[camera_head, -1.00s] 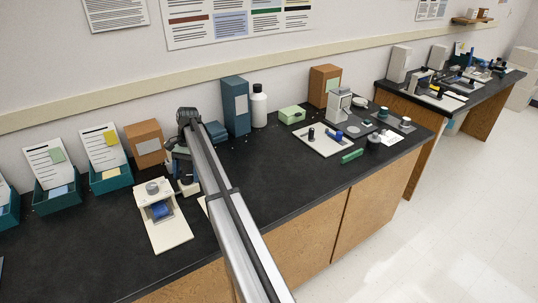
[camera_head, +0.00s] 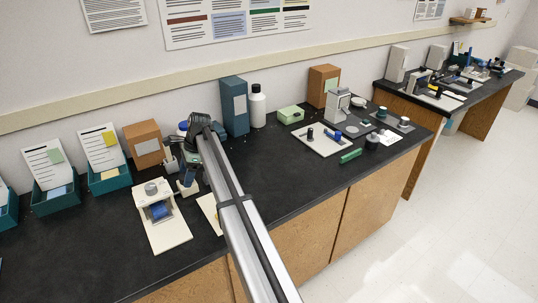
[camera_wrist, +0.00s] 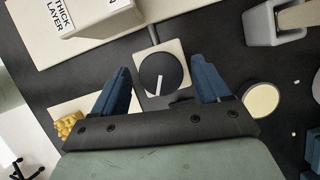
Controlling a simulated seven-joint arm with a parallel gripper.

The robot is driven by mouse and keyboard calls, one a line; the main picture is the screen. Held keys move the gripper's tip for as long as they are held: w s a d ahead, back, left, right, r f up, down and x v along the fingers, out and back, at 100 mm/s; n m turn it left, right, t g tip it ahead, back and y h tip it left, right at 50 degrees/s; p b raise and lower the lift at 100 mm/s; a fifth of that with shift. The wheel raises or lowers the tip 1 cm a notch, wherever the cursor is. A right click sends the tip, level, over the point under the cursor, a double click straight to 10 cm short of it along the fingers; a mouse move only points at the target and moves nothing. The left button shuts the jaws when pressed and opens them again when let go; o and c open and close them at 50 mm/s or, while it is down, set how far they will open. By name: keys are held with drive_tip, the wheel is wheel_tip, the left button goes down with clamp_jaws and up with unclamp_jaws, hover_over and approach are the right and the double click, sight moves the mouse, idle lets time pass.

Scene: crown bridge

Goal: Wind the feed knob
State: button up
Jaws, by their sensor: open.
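A dark round knob (camera_wrist: 154,80) with a white pointer line sits on a pale square plate (camera_wrist: 177,50) in the wrist view. I take it to be the feed knob. My gripper (camera_wrist: 160,70) is open, with one blue finger on each side of the knob in this view. Gaps show between the fingers and the knob, and I cannot tell how far above it they are. In the head view my gripper (camera_head: 188,180) points down over the bench, right of a cream device (camera_head: 170,237). I cannot make out the knob there.
A cream block (camera_wrist: 90,22) labelled "THICK LAYER" lies beside the knob plate. A round pale-topped pot (camera_wrist: 261,100) stands to the right, and yellow lumps (camera_wrist: 68,124) lie at left. A blue box (camera_head: 235,105) and white bottle (camera_head: 258,107) stand behind.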

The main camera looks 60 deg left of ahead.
drive_tip(key=a+v, duration=0.1)
drive_tip(key=v, duration=1.3)
drive_tip(key=w+d+f, duration=0.3)
drive_tip(key=w+d, duration=0.1)
drive_tip(key=w, duration=0.3)
drive_tip(key=w+d+f+m+y, duration=0.1)
drive_tip(key=w+d, duration=0.3)
drive_tip(key=w, duration=0.4)
drive_tip(key=w+d+f+m+y, duration=0.1)
drive_tip(key=w+d+f, duration=0.2)
drive_tip(key=w, duration=0.4)
drive_tip(key=shift+w+d+f+t, duration=0.3)
drive_tip(key=shift+d+f+t, duration=0.1)
drive_tip(key=shift+f, duration=0.5)
